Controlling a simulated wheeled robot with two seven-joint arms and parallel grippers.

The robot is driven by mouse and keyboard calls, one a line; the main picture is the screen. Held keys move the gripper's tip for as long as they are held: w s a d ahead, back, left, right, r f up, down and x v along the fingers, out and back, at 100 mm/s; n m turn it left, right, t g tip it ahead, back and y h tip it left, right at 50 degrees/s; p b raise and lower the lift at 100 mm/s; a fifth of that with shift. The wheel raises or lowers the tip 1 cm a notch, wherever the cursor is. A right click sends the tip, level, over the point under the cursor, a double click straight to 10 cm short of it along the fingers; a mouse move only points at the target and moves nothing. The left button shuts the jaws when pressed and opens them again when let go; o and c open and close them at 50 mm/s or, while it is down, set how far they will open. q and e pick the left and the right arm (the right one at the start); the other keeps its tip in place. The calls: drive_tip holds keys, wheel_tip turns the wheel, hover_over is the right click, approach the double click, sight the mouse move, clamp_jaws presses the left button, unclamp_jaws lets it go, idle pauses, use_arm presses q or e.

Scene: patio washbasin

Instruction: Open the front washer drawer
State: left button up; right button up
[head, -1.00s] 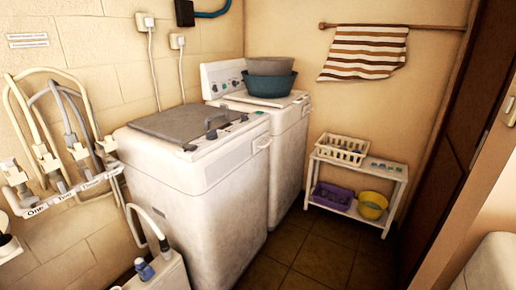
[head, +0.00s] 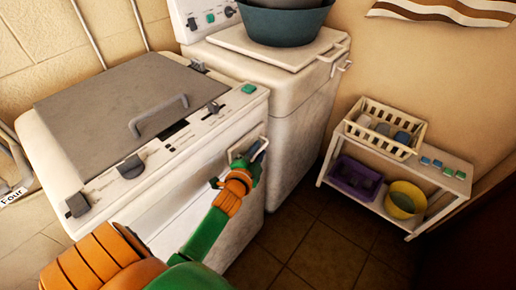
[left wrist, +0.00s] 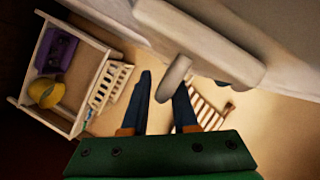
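The front washer (head: 235,195) is a worn white machine with a grey lid (head: 110,100) and a control panel along its front edge. A pale loop handle (head: 262,147) sticks out near the right end of its upper front, on what looks like the drawer front, which appears shut. My left gripper (head: 248,158) is at this handle. In the left wrist view its two dark fingers (left wrist: 162,92) are apart, and the handle bar (left wrist: 174,76) shows between them. I cannot tell whether either finger touches it. My right gripper is not in view.
A second washer (head: 290,92) stands behind, with a blue-green basin (head: 287,22) on top. To the right, a white shelf (head: 452,182) carries a cream basket (head: 378,128), a purple basket (head: 357,178) and a yellow bowl (head: 404,199). Tiled floor (head: 325,250) in between is clear.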

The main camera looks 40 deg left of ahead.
use_arm(q)
drive_tip(key=shift+s+d+r, duration=0.15)
drive_tip(key=shift+s+r, duration=0.15)
drive_tip(key=shift+r, duration=0.05)
drive_tip(key=shift+w+f, duration=0.15)
drive_tip(key=shift+w, duration=0.05)
clamp_jaws()
idle(1.0)
